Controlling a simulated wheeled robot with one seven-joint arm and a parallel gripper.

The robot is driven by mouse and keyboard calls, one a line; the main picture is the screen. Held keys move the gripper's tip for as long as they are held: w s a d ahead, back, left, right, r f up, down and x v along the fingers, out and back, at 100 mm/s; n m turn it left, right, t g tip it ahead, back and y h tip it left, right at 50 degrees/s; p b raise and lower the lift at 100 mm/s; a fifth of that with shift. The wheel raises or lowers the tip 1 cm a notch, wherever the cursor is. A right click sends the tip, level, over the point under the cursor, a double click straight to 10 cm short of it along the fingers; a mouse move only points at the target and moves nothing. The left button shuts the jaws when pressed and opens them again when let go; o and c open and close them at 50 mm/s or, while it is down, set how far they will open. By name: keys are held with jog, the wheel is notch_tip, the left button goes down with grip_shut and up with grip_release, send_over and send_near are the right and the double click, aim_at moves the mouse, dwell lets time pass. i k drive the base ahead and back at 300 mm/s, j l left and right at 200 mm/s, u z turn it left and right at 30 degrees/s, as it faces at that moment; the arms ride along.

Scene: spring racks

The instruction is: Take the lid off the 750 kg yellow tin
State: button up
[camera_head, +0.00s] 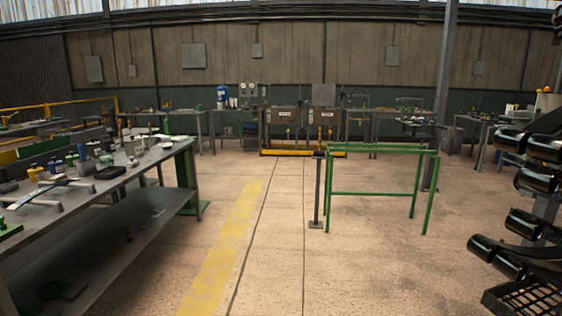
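A small yellow tin-like object (36,174) stands on the grey workbench (60,216) at the left, among several other small pots and jars. It is too small to tell whether it has a lid on or to read any 750 kg marking. A blue-topped item (57,166) stands just behind it to the right. My gripper is not in view.
A green metal frame (378,194) and a thin dark post (318,190) stand on the floor right of centre. A black rack (545,205) fills the right edge. The floor with a yellow stripe (222,255) is clear between them. More benches line the back wall.

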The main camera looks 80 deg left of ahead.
aim_at(35, 170)
jog(key=u, duration=0.45)
jog(key=j+u, duration=0.15)
jog(key=u, duration=0.7)
jog(key=j+u, duration=0.1)
jog(key=u, duration=0.75)
jog(key=i+j+u, duration=0.2)
jog(key=u, duration=0.3)
jog(key=i+j+u, duration=0.25)
jog(key=u, duration=0.25)
jog(key=i+j+u, duration=0.15)
jog(key=u, duration=0.35)
jog(key=i, duration=0.1)
